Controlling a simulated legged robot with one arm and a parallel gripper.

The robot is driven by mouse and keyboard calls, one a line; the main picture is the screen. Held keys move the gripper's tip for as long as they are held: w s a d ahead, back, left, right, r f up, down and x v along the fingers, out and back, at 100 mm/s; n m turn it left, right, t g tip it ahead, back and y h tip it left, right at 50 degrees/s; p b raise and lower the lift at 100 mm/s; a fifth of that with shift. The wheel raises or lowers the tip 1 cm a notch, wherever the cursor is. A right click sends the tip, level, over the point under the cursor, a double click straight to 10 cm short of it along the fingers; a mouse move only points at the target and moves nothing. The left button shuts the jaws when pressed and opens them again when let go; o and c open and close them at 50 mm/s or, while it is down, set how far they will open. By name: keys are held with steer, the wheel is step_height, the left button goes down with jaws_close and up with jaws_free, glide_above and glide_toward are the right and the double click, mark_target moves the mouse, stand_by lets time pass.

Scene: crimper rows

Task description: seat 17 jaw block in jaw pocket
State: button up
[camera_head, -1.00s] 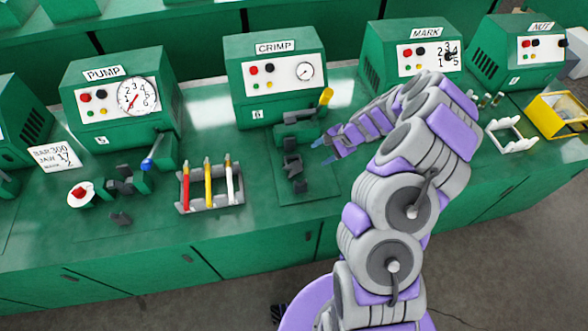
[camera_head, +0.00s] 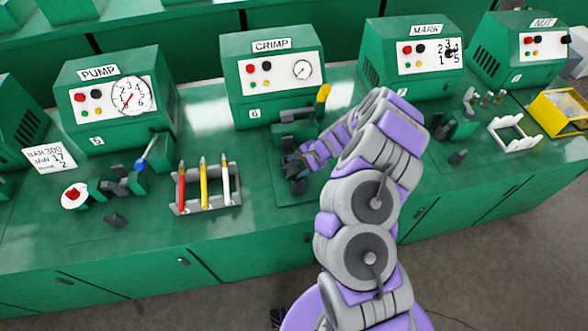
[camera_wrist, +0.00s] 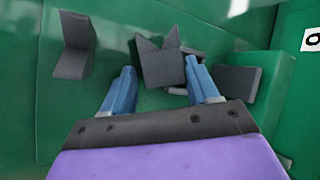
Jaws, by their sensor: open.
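In the wrist view, a dark grey block with a V-shaped notch (camera_wrist: 163,66) lies between the two blue fingertips of my gripper (camera_wrist: 162,82). My gripper is open around it; I cannot tell whether either finger touches it. No number is readable on the block. In the head view, my gripper (camera_head: 292,162) is low over the dark pieces in front of the CRIMP machine (camera_head: 273,75), partly hiding them. Another dark block (camera_head: 298,187) shows just in front of it. I cannot make out the jaw pocket clearly.
In the wrist view, an angled grey piece (camera_wrist: 74,47) stands left and a grey block (camera_wrist: 238,82) right. A yellow-tipped lever (camera_head: 323,94) rises behind my gripper. A rack of coloured handles (camera_head: 207,203) stands to the left.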

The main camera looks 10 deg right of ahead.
mark_target(296, 167)
steer(key=shift+a, duration=0.8)
steer(key=shift+c, duration=1)
steer(key=shift+d, duration=0.55)
steer(key=c, duration=0.6)
steer(key=shift+r, duration=0.1)
steer(key=c, duration=0.3)
steer(key=shift+a, duration=0.25)
jaws_close()
step_height(296, 167, up, 10)
steer(key=p, duration=0.2)
